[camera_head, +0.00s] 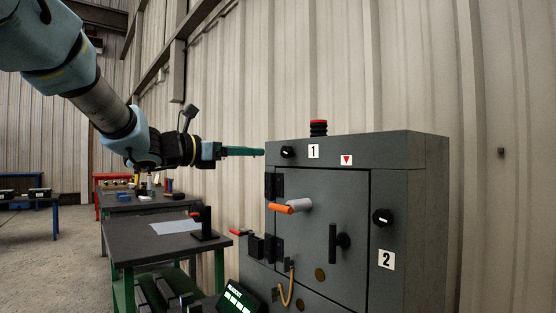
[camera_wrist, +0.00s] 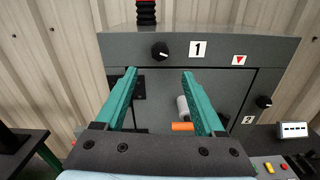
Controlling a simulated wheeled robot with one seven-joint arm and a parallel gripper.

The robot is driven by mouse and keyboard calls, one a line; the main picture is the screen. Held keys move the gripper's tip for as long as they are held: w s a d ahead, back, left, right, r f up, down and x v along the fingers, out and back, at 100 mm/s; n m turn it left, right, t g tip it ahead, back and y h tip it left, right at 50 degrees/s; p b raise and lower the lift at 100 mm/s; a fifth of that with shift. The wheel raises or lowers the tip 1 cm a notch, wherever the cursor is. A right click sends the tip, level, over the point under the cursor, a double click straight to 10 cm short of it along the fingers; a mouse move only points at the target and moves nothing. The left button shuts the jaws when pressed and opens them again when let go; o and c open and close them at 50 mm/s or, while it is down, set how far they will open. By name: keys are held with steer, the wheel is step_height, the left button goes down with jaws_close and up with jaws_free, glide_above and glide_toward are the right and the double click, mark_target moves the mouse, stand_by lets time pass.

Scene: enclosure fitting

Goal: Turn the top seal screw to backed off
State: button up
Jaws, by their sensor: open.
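The grey enclosure (camera_head: 408,165) has a round black knob (camera_head: 287,152) at its top left, beside the label 1, which I take for the top seal screw. A similar lower knob (camera_head: 382,217) sits above the label 2. My gripper (camera_head: 262,152) has green fingers, spread apart and empty. In the wrist view the gripper (camera_wrist: 158,76) points at the panel with the top knob just beyond and between its fingertips. The knob appears clear of both fingers.
An orange-ended grey handle (camera_head: 292,205) and a black door handle (camera_head: 338,242) stick out from the enclosure door. A red-and-black stack light (camera_head: 318,128) stands on top. A dark workbench (camera_head: 140,240) with a black stand is at the left. A red triangle label (camera_head: 346,160) is right of label 1.

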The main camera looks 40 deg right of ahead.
mark_target(284, 152)
steer(key=d+p, duration=0.1)
steer(key=d, duration=0.5)
steer(key=d+p, duration=0.1)
steer(key=d, duration=0.3)
steer(key=shift+s+d+p, duration=0.1)
steer(key=shift+s+p, duration=0.2)
steer(key=shift+p, duration=0.05)
jaws_close()
